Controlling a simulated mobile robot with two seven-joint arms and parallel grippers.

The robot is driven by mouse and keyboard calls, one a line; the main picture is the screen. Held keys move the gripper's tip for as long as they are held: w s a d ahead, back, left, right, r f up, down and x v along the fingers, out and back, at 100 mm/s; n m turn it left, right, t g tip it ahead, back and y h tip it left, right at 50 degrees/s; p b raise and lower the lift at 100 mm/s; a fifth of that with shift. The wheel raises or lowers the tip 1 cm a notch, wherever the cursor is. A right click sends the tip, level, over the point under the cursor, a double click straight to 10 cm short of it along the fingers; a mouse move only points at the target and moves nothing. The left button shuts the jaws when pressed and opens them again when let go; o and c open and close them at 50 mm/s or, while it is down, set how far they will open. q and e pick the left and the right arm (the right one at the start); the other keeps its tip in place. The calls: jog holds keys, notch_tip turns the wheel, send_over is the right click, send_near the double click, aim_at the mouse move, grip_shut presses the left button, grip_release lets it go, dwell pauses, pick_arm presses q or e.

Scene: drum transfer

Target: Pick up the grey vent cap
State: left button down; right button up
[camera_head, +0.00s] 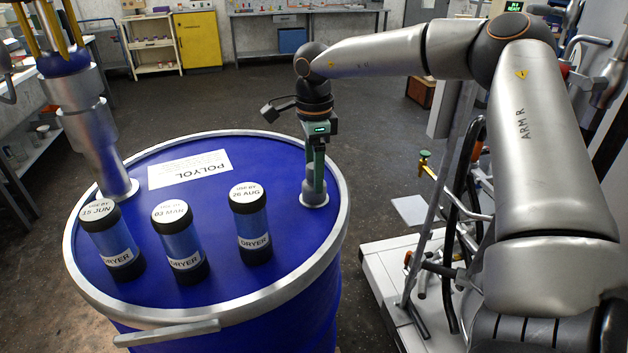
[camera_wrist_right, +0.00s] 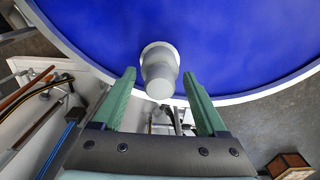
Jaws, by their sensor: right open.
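The grey vent cap (camera_head: 314,194) stands on the blue drum's lid near its right rim. In the right wrist view the cap (camera_wrist_right: 159,72) lies between my two green fingers, with a gap on each side. My right gripper (camera_head: 315,172) is open and points down at the cap from above. Its fingers partly hide the cap in the head view. I cannot tell how far down the fingertips reach around it. My left gripper is not in view.
The drum lid (camera_head: 200,215) has a raised rim. A POLYOL label (camera_head: 190,168) and a tall metal fitting (camera_head: 95,135) are behind.

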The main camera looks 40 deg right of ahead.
grip_shut()
dwell(0.6)
